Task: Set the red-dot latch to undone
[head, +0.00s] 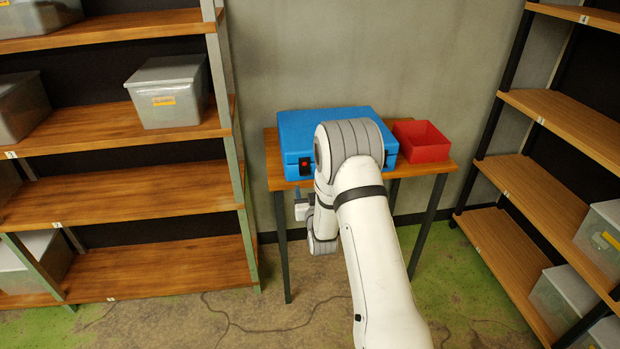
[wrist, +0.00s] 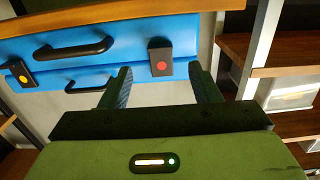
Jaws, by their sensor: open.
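A blue case (head: 300,130) sits on a small wooden table. The red-dot latch (head: 305,166), a dark block with a red dot, is on its front left. In the wrist view, where the table appears at the top, the red-dot latch (wrist: 160,57) shows between the fingertips. I cannot tell whether the latch is fastened. My gripper (wrist: 160,74) is open and empty, facing the latch with a gap. In the head view my gripper (head: 301,203) is in front of the case, partly hidden by my arm. A yellow-dot latch (wrist: 18,76) is at the left of the wrist view.
A black handle (wrist: 75,48) lies between the two latches. A red open bin (head: 422,142) stands right of the case on the table (head: 440,167). Shelving with grey boxes (head: 168,92) stands left, and another shelf unit (head: 560,120) stands right. The floor before the table is clear.

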